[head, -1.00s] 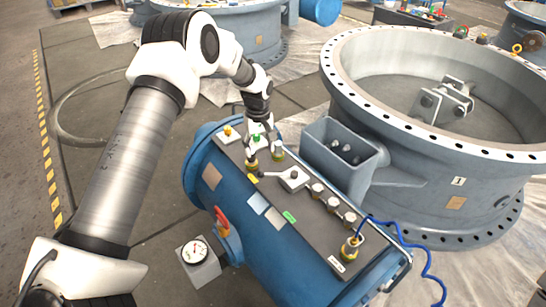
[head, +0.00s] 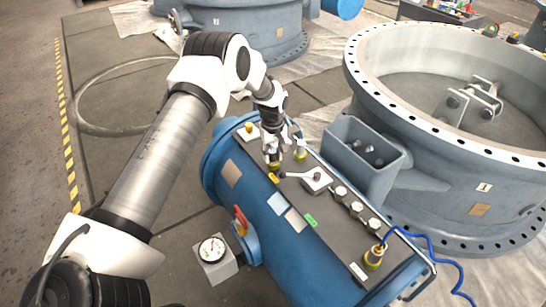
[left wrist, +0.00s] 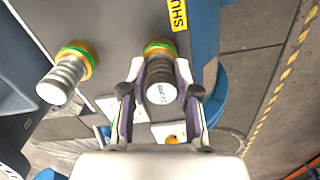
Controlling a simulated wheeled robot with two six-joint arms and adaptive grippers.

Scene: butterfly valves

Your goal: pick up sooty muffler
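A dark, sooty-looking muffler (left wrist: 160,80) with a brass and green base stands on the grey top plate of the blue cylinder. My left gripper (left wrist: 160,75) is around it, one finger on each side. The fingers look open, with a narrow gap to the muffler. In the head view my left gripper (head: 273,152) points down over this muffler (head: 274,166), mostly hiding it. A second, lighter grey muffler (left wrist: 64,78) stands beside it, and also shows in the head view (head: 300,150). My right gripper is not in view.
A lever valve (head: 316,180) and several silver caps sit farther along the plate (head: 290,200). A grey open box (head: 365,150) and a large flanged valve ring (head: 450,150) stand to the right. A blue hose (head: 435,248) and a gauge (head: 212,248) are near the front.

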